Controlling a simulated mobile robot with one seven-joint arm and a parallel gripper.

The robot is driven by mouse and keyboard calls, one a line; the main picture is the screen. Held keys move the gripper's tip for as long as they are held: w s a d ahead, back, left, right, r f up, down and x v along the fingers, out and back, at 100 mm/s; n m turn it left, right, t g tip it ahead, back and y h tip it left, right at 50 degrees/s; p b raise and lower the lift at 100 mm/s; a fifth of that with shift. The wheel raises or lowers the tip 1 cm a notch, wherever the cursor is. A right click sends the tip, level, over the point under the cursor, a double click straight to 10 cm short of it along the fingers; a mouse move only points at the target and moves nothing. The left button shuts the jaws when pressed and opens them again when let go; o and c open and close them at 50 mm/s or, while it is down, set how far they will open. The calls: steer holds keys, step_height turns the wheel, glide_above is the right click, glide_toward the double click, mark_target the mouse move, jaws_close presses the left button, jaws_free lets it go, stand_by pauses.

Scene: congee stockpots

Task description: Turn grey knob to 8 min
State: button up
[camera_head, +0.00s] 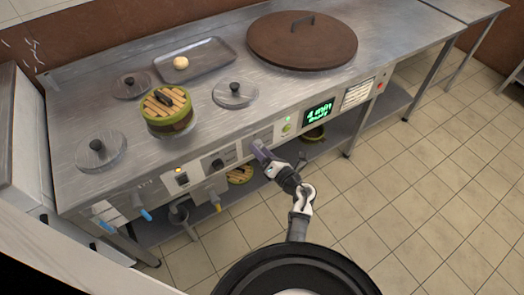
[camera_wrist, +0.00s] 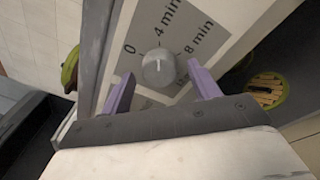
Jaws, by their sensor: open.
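The grey knob (camera_wrist: 158,68) sits on a light panel plate marked 0, 4 min and 8 min in the wrist view. A green-lit display (camera_head: 318,113) on the panel appears to read 4 min, with a second line too small to read surely.
The steel counter (camera_head: 225,125) holds a large brown lid (camera_head: 302,40), a bamboo steamer (camera_head: 168,110), a tray (camera_head: 205,60) with a pale bun and several small lids. The tiled floor (camera_head: 430,170) in front is clear.

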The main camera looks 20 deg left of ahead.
steer(key=shift+c, duration=0.2)
steer(key=c, duration=0.9)
steer(key=shift+m, duration=0.3)
steer(key=m+t+p, duration=0.1)
steer(key=m+p, duration=0.5)
steer(key=m, duration=0.5)
steer(key=shift+s+m+p, duration=0.1)
steer(key=shift+m+p, duration=0.2)
steer(key=shift+p, duration=0.05)
